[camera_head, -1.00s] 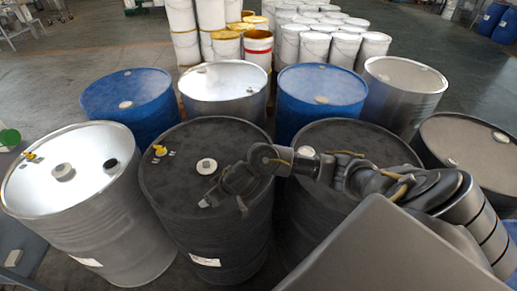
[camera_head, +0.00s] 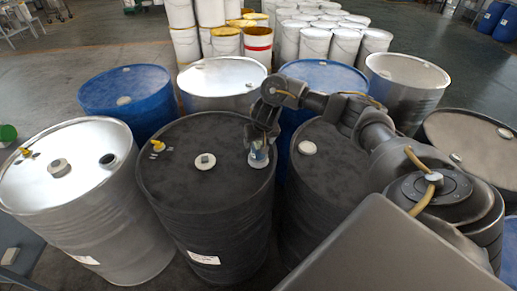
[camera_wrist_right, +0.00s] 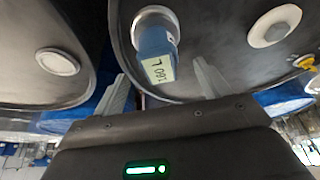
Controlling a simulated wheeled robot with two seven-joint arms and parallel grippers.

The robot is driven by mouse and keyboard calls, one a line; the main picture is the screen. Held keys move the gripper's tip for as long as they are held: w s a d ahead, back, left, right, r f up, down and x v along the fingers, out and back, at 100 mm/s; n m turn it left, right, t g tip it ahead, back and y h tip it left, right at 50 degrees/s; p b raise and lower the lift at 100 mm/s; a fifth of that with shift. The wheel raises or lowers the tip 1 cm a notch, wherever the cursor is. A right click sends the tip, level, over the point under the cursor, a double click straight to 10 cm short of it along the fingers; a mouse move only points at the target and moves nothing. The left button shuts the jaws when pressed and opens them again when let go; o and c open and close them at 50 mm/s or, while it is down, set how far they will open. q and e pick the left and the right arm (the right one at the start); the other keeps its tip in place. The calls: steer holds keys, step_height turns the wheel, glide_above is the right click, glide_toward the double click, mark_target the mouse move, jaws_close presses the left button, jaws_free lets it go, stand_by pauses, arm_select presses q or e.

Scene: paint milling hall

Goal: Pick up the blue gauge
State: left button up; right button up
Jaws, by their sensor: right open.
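The blue gauge (camera_head: 258,155) stands on top of the dark drum (camera_head: 170,185) in the middle of the front row, near its right rim. It is a short blue cylinder on a pale round base. In the right wrist view the gauge (camera_wrist_right: 156,45) shows a pale label with dark characters. My right gripper (camera_head: 263,138) is directly over the gauge and partly hides it. In the wrist view my right gripper (camera_wrist_right: 162,85) is open, one finger on each side of the gauge's line, with nothing held. My left gripper is not in view.
The dark drum top also has a white cap (camera_head: 205,161) and a yellow fitting (camera_head: 157,146). A silver drum (camera_head: 100,215) stands left, and another dark drum (camera_head: 320,205) right under my arm. Blue and silver drums stand behind, with white buckets (camera_head: 315,45) farther back.

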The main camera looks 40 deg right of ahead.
mark_target(258, 144)
steer(key=shift+x, duration=0.9)
steer(key=x, duration=0.4)
steer(key=shift+w+d+f, duration=0.15)
steer(key=shift+w+d, duration=0.05)
steer(key=shift+d, duration=0.05)
steer(key=shift+c, duration=0.9)
steer(key=c, duration=1.2)
steer(key=shift+o, duration=0.2)
